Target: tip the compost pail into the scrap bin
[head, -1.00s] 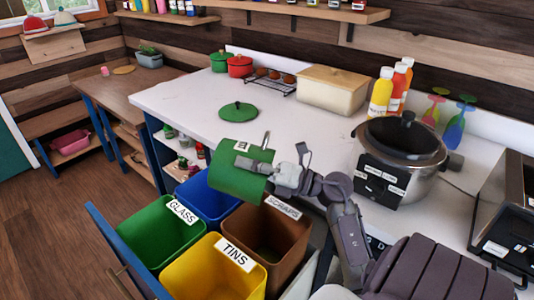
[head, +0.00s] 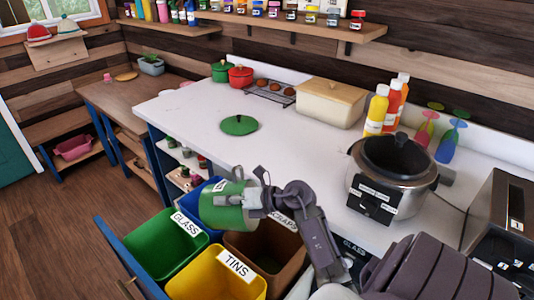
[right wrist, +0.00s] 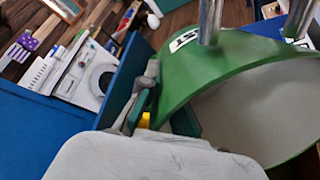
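The green compost pail (head: 222,207) is in the air over the bins, tipped well over from upright. My right gripper (head: 258,203) is shut on its side wall. In the right wrist view the pail (right wrist: 225,62) shows its green rim, metal handle and a pale grey inside; I see no scraps in the part that shows. The brown scrap bin (head: 293,262) is below and to the right of the pail, its label partly hidden by my arm. The pail's green lid (head: 240,125) lies on the counter. My left gripper is out of view.
The yellow tins bin (head: 215,280), green glass bin (head: 160,250) and a blue bin (head: 212,188) share the pull-out drawer. A steel cooker (head: 393,175) stands on the white counter (head: 300,150) close to my right arm.

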